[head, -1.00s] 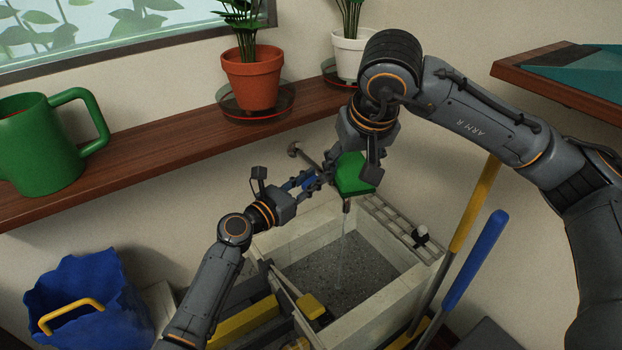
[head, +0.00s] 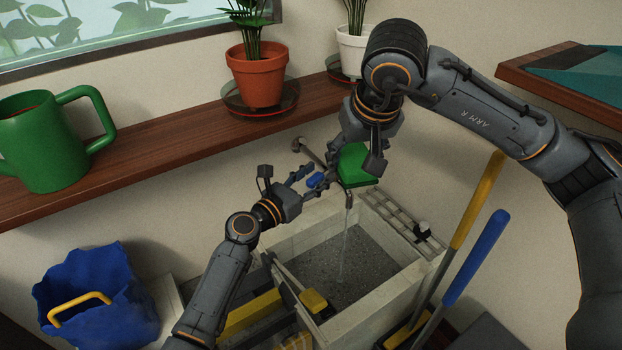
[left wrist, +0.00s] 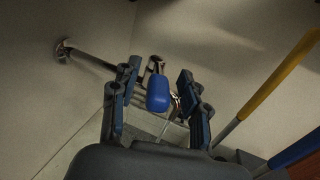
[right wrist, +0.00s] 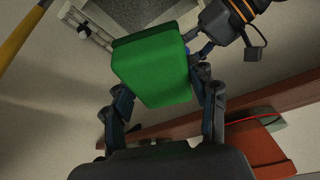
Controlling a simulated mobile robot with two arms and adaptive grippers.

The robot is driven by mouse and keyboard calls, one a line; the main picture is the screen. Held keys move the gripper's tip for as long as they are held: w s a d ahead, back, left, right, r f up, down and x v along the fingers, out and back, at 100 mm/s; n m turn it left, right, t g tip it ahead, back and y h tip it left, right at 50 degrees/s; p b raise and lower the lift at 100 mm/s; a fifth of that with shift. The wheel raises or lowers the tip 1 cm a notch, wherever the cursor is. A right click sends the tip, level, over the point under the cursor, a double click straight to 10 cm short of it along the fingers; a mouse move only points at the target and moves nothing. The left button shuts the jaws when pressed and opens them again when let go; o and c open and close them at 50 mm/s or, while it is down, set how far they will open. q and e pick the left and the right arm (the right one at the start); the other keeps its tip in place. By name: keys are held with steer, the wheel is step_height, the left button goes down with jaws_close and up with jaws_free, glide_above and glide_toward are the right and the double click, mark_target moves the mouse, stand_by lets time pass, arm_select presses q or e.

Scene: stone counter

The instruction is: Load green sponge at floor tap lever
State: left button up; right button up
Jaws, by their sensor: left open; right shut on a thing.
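The green sponge (head: 355,166) is held by my right gripper (head: 350,150) above the far rim of the floor basin. In the right wrist view the sponge (right wrist: 152,66) sits between the two fingers of the right gripper (right wrist: 165,95). The blue tap lever (head: 316,181) is just left of the sponge. My left gripper (head: 302,180) is open around the lever. In the left wrist view the blue lever (left wrist: 158,94) lies between the open fingers (left wrist: 155,92), with a gap on each side. A thin stream of water (head: 344,240) falls into the basin.
The pale floor basin (head: 292,235) has a grate (head: 395,218) on its right rim. A yellow handle (head: 478,200) and a blue handle (head: 475,258) lean at the right.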

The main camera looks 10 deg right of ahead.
arm_select(q)
steer(key=v, duration=1.2)
